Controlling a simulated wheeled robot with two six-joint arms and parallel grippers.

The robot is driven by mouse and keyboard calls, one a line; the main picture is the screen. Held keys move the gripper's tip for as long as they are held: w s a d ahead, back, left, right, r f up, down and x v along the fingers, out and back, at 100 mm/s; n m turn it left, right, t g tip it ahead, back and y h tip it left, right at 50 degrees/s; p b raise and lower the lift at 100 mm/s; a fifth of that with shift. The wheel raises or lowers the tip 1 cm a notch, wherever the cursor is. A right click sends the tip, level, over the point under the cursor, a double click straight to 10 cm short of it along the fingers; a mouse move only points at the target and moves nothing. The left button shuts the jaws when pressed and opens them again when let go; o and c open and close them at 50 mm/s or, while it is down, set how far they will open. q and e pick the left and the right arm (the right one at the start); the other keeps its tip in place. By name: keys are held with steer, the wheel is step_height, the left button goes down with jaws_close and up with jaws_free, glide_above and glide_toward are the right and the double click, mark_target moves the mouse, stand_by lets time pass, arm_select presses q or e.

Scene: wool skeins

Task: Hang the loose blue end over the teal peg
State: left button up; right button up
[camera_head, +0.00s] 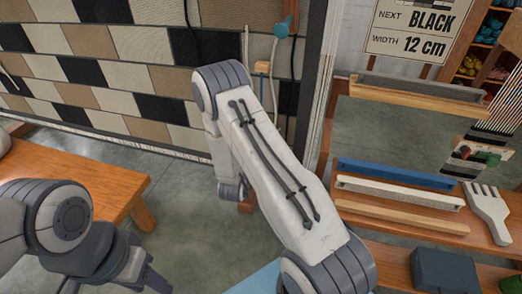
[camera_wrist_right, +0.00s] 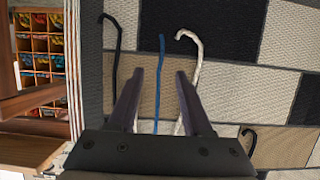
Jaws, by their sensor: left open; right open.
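The teal peg (camera_head: 281,30) sticks out near the right edge of the patterned woven panel in the head view. A pale strand (camera_head: 274,70) hangs just below it. The loose blue end (camera_wrist_right: 160,80) shows in the right wrist view, lying against the panel between the spread fingers of my right gripper (camera_wrist_right: 158,78), apart from both. The teal peg does not show in that view. My right arm hides my right gripper in the head view. My left gripper (camera_head: 140,268) is open at the lower left, empty and far from the panel.
A white strand (camera_wrist_right: 195,48) and a black strand (camera_wrist_right: 113,50) flank the blue end. A wooden peg (camera_head: 262,67) sits below the teal one. An orange bench (camera_head: 70,185) stands left. Wooden shelves with a blue bar (camera_head: 395,174) and a white comb (camera_head: 488,212) stand right.

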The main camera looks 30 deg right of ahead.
steer(key=shift+b+x, duration=0.75)
steer(key=shift+x, duration=1.8)
jaws_close()
